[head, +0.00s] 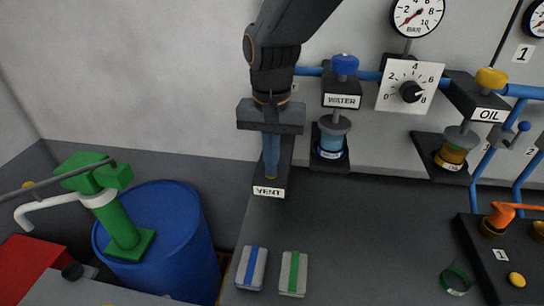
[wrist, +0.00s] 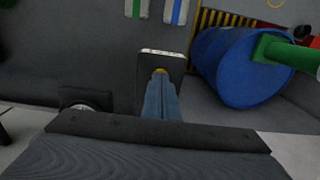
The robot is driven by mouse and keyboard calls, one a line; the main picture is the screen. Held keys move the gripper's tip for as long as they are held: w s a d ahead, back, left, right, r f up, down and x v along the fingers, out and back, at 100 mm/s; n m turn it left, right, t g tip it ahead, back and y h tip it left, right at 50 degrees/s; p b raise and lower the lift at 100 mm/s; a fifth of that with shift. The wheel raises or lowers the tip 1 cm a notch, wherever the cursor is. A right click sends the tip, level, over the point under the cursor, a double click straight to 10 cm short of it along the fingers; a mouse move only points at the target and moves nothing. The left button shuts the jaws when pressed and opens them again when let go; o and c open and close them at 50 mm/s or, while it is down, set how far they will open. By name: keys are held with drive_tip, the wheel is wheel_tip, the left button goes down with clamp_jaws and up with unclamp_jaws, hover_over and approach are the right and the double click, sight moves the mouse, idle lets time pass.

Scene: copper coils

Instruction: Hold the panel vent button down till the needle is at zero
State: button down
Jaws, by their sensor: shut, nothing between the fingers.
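My gripper (head: 271,172) is shut and points down at the black vent panel (head: 278,155), whose white VENT label (head: 268,191) appears upside down. In the wrist view, the closed blue-grey fingertips (wrist: 161,80) meet the yellow vent button (wrist: 160,71), which is mostly hidden behind them. I cannot tell how far it is pressed. A round white BAR gauge (head: 417,14) is at the top right. Its needle seems to point to the lower left, near the low end, but is too small to read exactly. A second gauge (head: 539,18) is cut off by the right edge.
Right of the vent panel are a WATER unit (head: 342,100), a numbered dial (head: 411,90) and an OIL unit (head: 488,114). A blue drum (head: 160,245) with a green pump (head: 118,225) stands left. Two striped blocks (head: 252,268) (head: 293,274) lie on the dark bench.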

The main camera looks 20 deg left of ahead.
drive_tip(key=shift+s+d+f, duration=0.2)
drive_tip(key=shift+s+f, duration=0.05)
drive_tip(key=shift+f, duration=0.15)
drive_tip(key=shift+r+p, duration=0.55)
drive_tip(key=shift+p, duration=0.05)
wheel_tip(320, 180, up, 14)
drive_tip(key=shift+w+a+f, duration=0.15)
drive_tip(key=shift+w+a, duration=0.1)
